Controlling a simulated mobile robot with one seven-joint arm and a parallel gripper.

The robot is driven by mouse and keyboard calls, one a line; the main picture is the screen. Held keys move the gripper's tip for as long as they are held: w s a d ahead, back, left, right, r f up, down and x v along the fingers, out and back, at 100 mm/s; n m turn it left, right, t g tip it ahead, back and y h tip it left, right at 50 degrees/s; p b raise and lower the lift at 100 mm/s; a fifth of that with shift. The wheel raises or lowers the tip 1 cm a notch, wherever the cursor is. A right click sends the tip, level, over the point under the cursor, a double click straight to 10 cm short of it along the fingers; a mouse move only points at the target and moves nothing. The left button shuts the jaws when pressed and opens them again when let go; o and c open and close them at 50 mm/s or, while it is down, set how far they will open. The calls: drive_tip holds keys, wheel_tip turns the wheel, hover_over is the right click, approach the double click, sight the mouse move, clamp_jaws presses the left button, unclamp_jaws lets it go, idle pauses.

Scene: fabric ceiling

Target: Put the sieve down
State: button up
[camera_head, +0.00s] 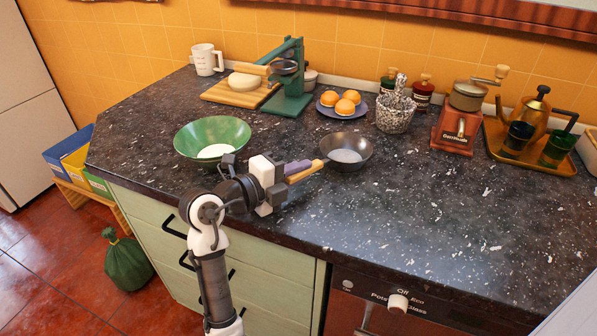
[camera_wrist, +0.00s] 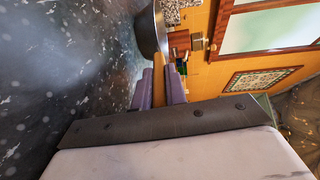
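The sieve (camera_head: 362,143) is a dark round bowl with a pale grey inside and a light wooden handle. My gripper (camera_head: 306,171) is shut on the handle, with its purple fingers on either side. In the wrist view the gripper (camera_wrist: 160,88) has the handle between its fingers, and the sieve's dark bowl (camera_wrist: 147,32) lies beyond them. The sieve is over the dark speckled counter (camera_head: 440,215), near its front part. I cannot tell whether its underside touches the counter. Part of the handle is hidden by the fingers.
A green bowl (camera_head: 190,137) with white contents stands to the left. Behind are a green press (camera_head: 291,95), a plate of orange buns (camera_head: 343,103) and a speckled pot (camera_head: 395,115). A grinder (camera_head: 456,128) and tray (camera_head: 565,165) stand right. The counter's right front is clear.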

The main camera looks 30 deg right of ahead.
drive_tip(key=o, duration=0.4)
drive_tip(key=shift+o, duration=0.2)
drive_tip(key=shift+r, duration=0.15)
drive_tip(key=b+v, duration=0.3)
drive_tip(key=v, duration=0.9)
